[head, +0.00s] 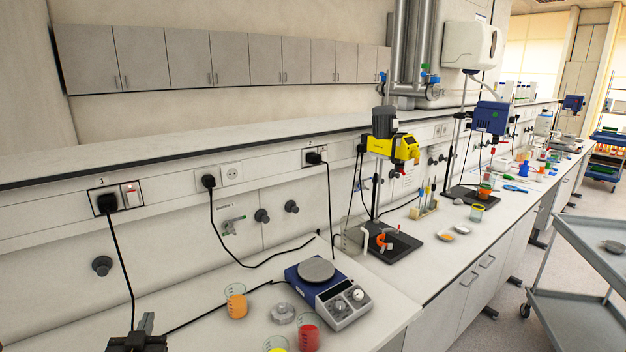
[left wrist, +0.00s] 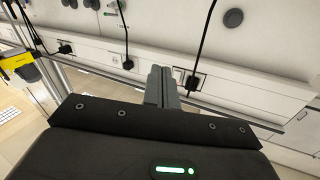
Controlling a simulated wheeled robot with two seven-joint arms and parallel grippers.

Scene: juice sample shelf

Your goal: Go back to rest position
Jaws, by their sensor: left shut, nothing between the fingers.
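My left gripper (head: 146,324) shows at the bottom left edge of the head view, above the near left part of the bench. In the left wrist view its fingers (left wrist: 161,86) are together, with nothing between them. The wrist view faces the wall with its black sockets and cables. My right gripper is in neither view.
On the white bench (head: 205,318) stand a blue and white hotplate (head: 330,289), a beaker with orange liquid (head: 237,305), a beaker with red liquid (head: 307,335) and a clear glass dish (head: 283,313). A yellow stirrer (head: 393,147) stands further back. A grey cart (head: 580,320) is at right.

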